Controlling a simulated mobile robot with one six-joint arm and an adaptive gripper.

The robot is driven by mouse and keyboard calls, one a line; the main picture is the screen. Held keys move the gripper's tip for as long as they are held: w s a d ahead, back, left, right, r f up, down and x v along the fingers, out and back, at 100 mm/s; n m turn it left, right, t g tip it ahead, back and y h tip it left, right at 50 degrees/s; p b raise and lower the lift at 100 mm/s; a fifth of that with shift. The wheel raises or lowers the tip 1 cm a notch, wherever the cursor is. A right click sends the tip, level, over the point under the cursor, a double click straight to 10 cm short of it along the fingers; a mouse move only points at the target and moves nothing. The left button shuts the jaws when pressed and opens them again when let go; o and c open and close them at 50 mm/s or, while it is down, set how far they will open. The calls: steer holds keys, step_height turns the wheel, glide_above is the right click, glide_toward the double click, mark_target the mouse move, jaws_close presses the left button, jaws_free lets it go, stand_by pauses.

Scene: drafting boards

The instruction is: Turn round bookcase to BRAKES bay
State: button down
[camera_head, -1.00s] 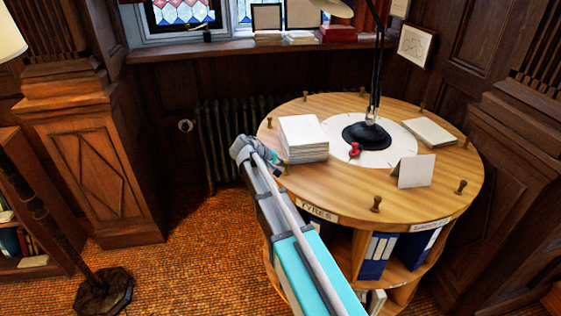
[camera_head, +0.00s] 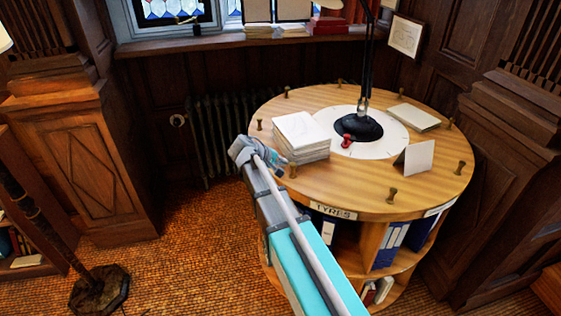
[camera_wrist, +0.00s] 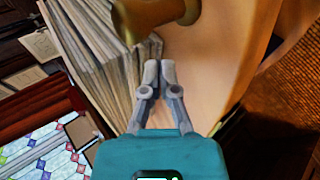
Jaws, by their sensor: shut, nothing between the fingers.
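The round bookcase (camera_head: 345,188) has a light wooden top with upright pegs around its rim and open bays below. A front label (camera_head: 333,211) reads TYRES. A second label (camera_head: 440,207), at the right, is too small to read. I see no BRAKES label. My gripper (camera_head: 286,162) is at the left rim, beside a peg (camera_head: 293,171) and in front of a paper stack (camera_head: 301,150). In the wrist view, my gripper (camera_wrist: 159,70) has its fingers together and empty. The peg (camera_wrist: 155,14) is just beyond the fingertips; I cannot tell whether they touch.
A black desk lamp (camera_head: 357,127) stands on a white central disc (camera_head: 322,116) with a red pointer (camera_head: 348,141). A folded card (camera_head: 416,157) and a flat book (camera_head: 414,117) rest on top. Panelling stands close at right; a radiator (camera_head: 212,130) is behind.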

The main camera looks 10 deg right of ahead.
mark_target(291, 168)
steer(key=shift+n, duration=0.3)
steer(key=shift+s+d, duration=0.35)
steer(key=shift+s, duration=0.3)
steer(key=shift+s+d, duration=0.3)
steer(key=shift+s, duration=0.4)
steer(key=shift+s+d, duration=0.35)
steer(key=shift+s, duration=0.3)
steer(key=shift+s+d+t, duration=0.15)
steer(key=shift+t, duration=0.15)
steer(key=shift+n, duration=0.3)
steer(key=shift+s+d, duration=0.75)
steer(key=shift+s, duration=0.3)
steer(key=shift+s+d, duration=0.7)
steer(key=shift+s, duration=0.3)
steer(key=shift+s+d+t+y, duration=0.3)
steer(key=shift+n+t, duration=0.3)
steer(key=shift+n, duration=0.2)
steer(key=shift+s+d, duration=2.05)
steer(key=shift+s, duration=0.05)
steer(key=shift+w+a+r, duration=0.1)
steer(key=shift+a+r, duration=0.05)
